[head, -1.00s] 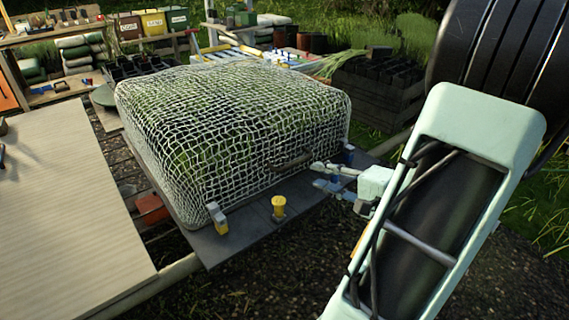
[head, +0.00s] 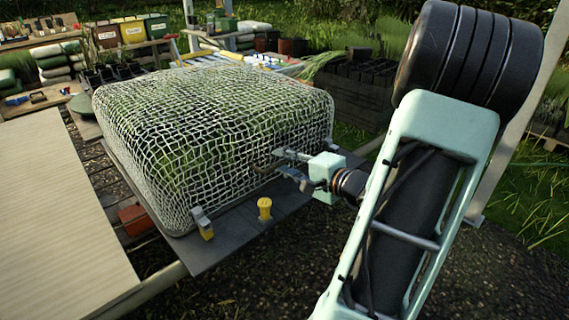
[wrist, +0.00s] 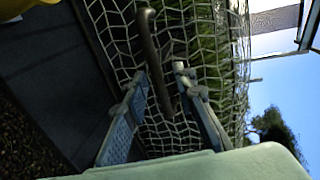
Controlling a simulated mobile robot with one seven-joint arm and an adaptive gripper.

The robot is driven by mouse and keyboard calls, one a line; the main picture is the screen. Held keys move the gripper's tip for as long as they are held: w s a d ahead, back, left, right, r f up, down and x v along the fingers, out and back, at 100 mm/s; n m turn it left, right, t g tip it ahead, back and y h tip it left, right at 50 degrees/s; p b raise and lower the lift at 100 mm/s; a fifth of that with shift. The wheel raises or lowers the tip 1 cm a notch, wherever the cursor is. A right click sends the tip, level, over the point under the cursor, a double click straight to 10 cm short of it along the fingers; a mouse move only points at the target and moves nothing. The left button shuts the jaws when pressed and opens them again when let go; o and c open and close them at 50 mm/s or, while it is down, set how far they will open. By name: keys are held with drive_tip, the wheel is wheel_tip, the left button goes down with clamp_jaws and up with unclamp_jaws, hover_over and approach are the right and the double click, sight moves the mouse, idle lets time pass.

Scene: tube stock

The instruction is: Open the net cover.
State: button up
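The net cover (head: 215,135) is a white mesh box over green plants, standing down on a dark grey board (head: 200,258). Its brown bar handle (wrist: 150,45) is on the front side and is mostly hidden by my fingers in the head view. My gripper (head: 281,163) is at the handle, close against the net. In the wrist view my gripper (wrist: 158,90) is open, with one finger on each side of the handle and gaps showing. A yellow and grey clip (head: 203,224) sits at the cover's near corner. A yellow knob (head: 265,208) stands on the board in front.
A pale wooden tabletop (head: 60,200) lies to the left. Labelled bins (head: 130,32), stacked sacks (head: 55,60) and dark crates (head: 345,95) stand behind. A pale post (head: 515,125) stands at the right. Open gravel lies in front of the board.

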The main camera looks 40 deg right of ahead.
clamp_jaws()
idle(0.4)
